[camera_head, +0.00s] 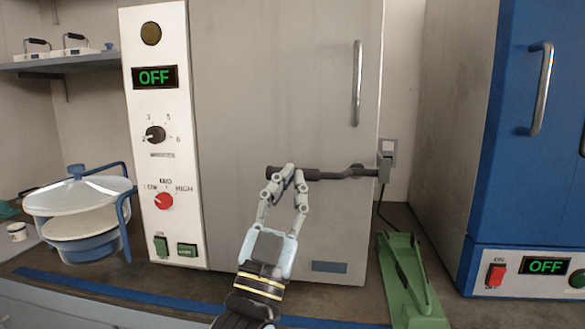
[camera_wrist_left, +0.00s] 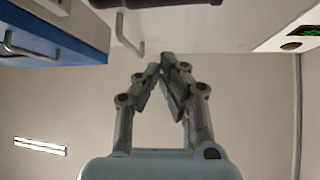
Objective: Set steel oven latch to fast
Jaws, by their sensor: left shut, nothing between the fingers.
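The steel oven (camera_head: 270,70) has a grey door and a white control panel (camera_head: 170,95) on its left. Its dark latch lever (camera_head: 325,175) lies about level across the door, reaching left from a mount at the door's right edge. My left gripper (camera_head: 288,170) is shut and empty, its fingertips overlapping the lever near its left end. I cannot tell whether they touch it. In the left wrist view the closed fingers (camera_wrist_left: 167,64) point up, below a dark bar at the top edge. My right gripper is not in view.
A vertical door handle (camera_head: 357,85) stands above the latch. A blue oven (camera_head: 530,170) is at the right, and a green stand (camera_head: 405,280) lies between the ovens. A white-lidded pot (camera_head: 80,195) stands at the left.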

